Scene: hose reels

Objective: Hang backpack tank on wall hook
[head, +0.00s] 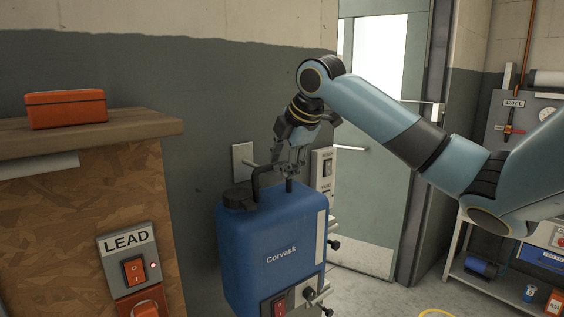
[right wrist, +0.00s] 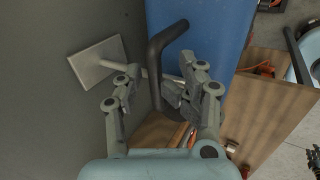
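The blue backpack tank (head: 268,240), marked Corvask, is upright close to the grey wall, with a black handle (head: 257,178) on top. Its side shows in the right wrist view (right wrist: 208,32). The wall hook has a pale square plate (head: 242,160) and a peg, which in the right wrist view (right wrist: 95,63) runs across behind the handle (right wrist: 155,70). My right gripper (head: 290,167) is over the tank's top; its fingers (right wrist: 165,82) stand apart on either side of the handle. I cannot tell whether the handle rests on the peg. A dark gripper, apparently my left (right wrist: 313,160), is cut off at the edge.
A plywood cabinet (head: 90,215) with a wooden top, holding a red box (head: 66,109), stands at left. A LEAD switch box (head: 134,270) is on its side. A door (head: 385,170) and a shelf unit (head: 480,272) are to the right.

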